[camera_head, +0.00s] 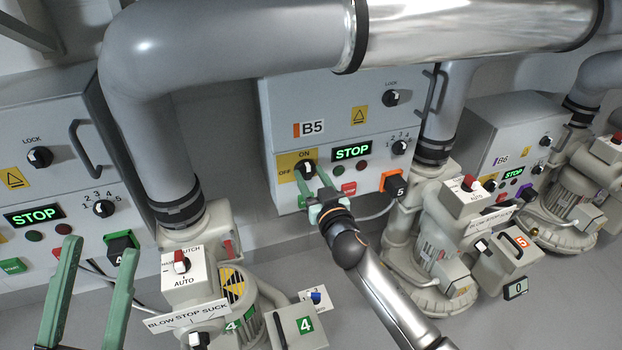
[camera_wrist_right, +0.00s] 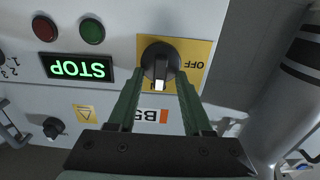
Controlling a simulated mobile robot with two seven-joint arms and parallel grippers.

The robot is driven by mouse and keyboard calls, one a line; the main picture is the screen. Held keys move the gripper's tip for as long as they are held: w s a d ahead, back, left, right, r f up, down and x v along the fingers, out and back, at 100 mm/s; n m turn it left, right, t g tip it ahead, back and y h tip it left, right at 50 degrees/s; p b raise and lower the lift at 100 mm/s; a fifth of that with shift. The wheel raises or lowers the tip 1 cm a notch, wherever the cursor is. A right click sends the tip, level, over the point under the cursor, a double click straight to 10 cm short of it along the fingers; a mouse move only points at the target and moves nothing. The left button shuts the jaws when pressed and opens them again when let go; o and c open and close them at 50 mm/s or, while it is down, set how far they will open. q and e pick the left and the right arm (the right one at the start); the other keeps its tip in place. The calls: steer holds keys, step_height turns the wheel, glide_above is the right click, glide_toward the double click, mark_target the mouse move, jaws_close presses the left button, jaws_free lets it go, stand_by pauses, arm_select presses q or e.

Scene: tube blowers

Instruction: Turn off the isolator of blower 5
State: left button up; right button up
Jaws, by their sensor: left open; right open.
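The isolator of blower 5 is a black rotary knob (camera_head: 309,167) on a yellow plate marked ON and OFF, on the grey B5 panel (camera_head: 285,110). In the upside-down right wrist view the knob (camera_wrist_right: 160,62) has its white mark towards the ON label. My right gripper (camera_head: 312,186) is open at the isolator; in the wrist view its green fingertips (camera_wrist_right: 158,80) lie one on each side of the knob's lower part. I cannot tell whether they touch it. My left gripper (camera_head: 101,242) is open and empty, in front of the left panel.
The B5 STOP display (camera_head: 352,151) is lit green, beside small buttons and an orange-framed connector (camera_head: 396,183). A thick grey pipe (camera_head: 150,110) runs down left of the panel. Blower machines stand below, left (camera_head: 182,275) and right (camera_head: 466,205). The B6 panel (camera_head: 500,130) is further right.

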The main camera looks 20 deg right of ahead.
jaws_close()
stand_by(0.5)
